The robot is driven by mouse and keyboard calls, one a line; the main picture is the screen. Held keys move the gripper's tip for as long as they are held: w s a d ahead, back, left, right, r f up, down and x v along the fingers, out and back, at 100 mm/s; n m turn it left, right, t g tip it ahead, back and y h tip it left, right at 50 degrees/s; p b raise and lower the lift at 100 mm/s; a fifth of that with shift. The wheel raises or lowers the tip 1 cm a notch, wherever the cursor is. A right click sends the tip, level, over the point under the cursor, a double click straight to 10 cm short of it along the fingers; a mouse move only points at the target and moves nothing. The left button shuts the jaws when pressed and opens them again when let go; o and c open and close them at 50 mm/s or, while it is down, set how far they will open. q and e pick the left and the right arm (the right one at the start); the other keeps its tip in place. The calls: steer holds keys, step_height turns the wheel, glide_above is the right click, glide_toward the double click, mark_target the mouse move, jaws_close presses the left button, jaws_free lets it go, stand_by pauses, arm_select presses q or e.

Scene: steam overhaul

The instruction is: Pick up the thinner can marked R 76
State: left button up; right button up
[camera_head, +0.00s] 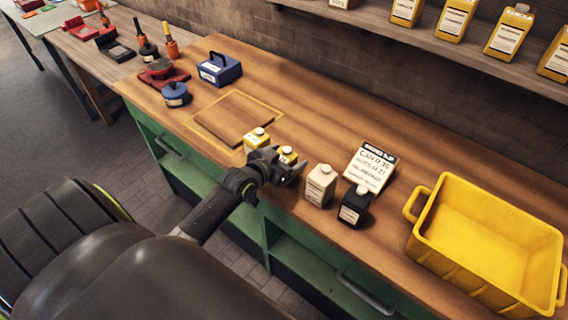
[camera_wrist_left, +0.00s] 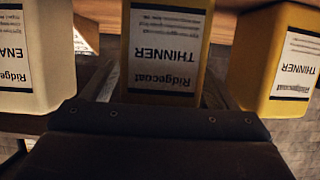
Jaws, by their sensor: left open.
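Two yellow thinner cans stand on the bench in the head view. One (camera_head: 254,141) is just beyond my left gripper (camera_head: 284,167); the other (camera_head: 288,154) is at the gripper, partly hidden by it. In the left wrist view a can labelled Ridgecoat THINNER (camera_wrist_left: 167,50) is centred close in front of the open jaws, its label upside down. A second thinner can (camera_wrist_left: 285,60) is at the right of that view. I cannot read R 76 on either can. My right gripper is not in view.
A cream can (camera_head: 320,185) and a black can (camera_head: 355,205) stand right of the gripper; the cream one fills the wrist view's left (camera_wrist_left: 35,60). Behind them is a printed card (camera_head: 371,167). A yellow bin (camera_head: 420,232) is at right. A wooden board (camera_head: 235,117) lies left.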

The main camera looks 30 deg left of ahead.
arm_select(q)
steer(key=shift+w+f, duration=0.2)
steer(key=shift+w, duration=0.2)
steer(key=c, duration=1.1)
steer(key=shift+r, duration=0.1)
steer(key=shift+c, duration=0.9)
steer(key=shift+r, duration=0.1)
